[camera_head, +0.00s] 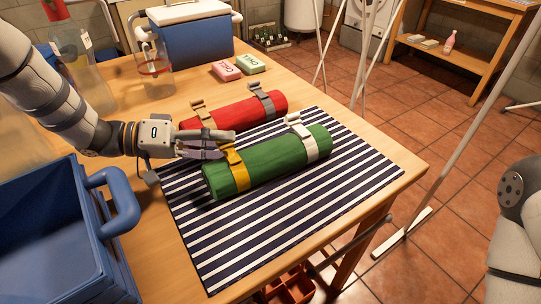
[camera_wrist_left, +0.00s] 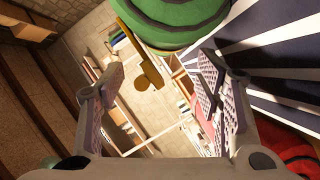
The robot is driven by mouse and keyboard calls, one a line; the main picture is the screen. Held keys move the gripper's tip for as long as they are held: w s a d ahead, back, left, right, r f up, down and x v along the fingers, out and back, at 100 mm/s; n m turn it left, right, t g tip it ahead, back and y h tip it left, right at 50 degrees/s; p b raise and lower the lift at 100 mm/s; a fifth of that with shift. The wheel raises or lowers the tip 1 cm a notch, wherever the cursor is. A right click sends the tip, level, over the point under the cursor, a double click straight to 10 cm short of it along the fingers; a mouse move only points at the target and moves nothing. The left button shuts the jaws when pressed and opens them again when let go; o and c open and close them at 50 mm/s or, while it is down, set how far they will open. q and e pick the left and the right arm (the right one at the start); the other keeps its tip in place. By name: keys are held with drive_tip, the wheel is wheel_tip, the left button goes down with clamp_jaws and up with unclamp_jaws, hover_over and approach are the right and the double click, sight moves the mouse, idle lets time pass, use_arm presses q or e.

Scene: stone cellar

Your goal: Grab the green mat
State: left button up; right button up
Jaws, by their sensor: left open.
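The green mat (camera_head: 268,163) is rolled up and lies on a striped cloth (camera_head: 340,205) on the wooden table. It has a yellow strap (camera_head: 234,165) near its left end and a white strap (camera_head: 305,140) near its right end. My left gripper (camera_head: 218,150) is open beside the mat's left end, close to the yellow strap. In the left wrist view the end of the green mat (camera_wrist_left: 172,22) shows at the top, and the yellow strap (camera_wrist_left: 146,55) shows between the open fingers (camera_wrist_left: 160,75). Contact cannot be told. My right gripper is out of view.
A blue crate (camera_head: 45,240) stands at the front left, and a blue cooler (camera_head: 195,38) at the back. A glass jar (camera_head: 153,72) and two small boxes (camera_head: 227,70) stand behind. The cloth's front is clear.

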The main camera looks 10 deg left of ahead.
use_arm(q)
drive_tip(key=shift+w+d, duration=0.1)
drive_tip(key=shift+d, duration=0.2)
drive_tip(key=shift+f, duration=0.1)
clamp_jaws()
